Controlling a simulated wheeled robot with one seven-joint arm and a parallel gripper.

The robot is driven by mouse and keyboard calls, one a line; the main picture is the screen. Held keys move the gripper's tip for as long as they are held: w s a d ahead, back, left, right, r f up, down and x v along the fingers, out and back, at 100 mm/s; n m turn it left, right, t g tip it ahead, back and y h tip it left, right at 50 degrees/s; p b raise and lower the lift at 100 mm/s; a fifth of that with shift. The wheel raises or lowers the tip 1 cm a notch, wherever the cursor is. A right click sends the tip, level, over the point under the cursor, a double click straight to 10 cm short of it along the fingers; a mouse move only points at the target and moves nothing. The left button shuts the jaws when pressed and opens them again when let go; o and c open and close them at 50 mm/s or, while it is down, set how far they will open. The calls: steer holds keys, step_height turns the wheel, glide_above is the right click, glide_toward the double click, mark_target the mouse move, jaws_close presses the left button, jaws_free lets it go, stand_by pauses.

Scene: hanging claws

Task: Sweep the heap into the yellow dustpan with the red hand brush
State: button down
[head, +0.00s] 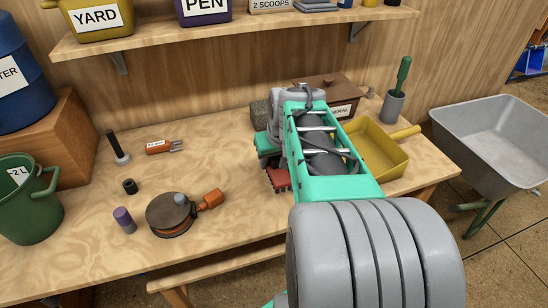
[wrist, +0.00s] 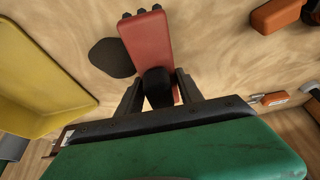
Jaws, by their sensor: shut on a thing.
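My gripper (wrist: 160,74) is shut on the black grip (wrist: 158,92) of the red hand brush (wrist: 146,40). In the head view the red brush (head: 278,180) shows under the gripper, low over or on the bench; contact cannot be told. The yellow dustpan (head: 383,157) lies to the right of my arm, which hides its left part. It also shows in the wrist view (wrist: 45,105), at the left, apart from the brush. A dark flat patch (wrist: 110,57) lies just left of the brush in the wrist view; I cannot tell if it is the heap.
A brown box (head: 330,88) and a grey cup (head: 393,106) stand behind the dustpan. A wheelbarrow (head: 500,140) stands to the right.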

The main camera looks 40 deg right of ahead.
steer(key=shift+f+b, duration=0.95)
steer(key=shift+f, duration=0.6)
steer(key=shift+s+d+r, duration=0.1)
steer(key=shift+s+d, duration=0.05)
steer(key=shift+d, duration=0.35)
steer(key=shift+s+d+r, duration=0.1)
steer(key=shift+d, duration=0.35)
steer(key=shift+s+d+p, duration=0.4)
steer(key=shift+s+d, duration=0.2)
steer(key=shift+d, duration=1.35)
steer(key=shift+s+d+p, duration=0.35)
steer(key=shift+s+d, duration=0.2)
steer(key=shift+d, duration=1.4)
steer(key=shift+s+d+p, duration=0.4)
steer(key=shift+s+d, duration=0.2)
steer(key=shift+d, duration=1.35)
steer(key=shift+r+p, duration=1.65)
steer(key=shift+r, duration=0.6)
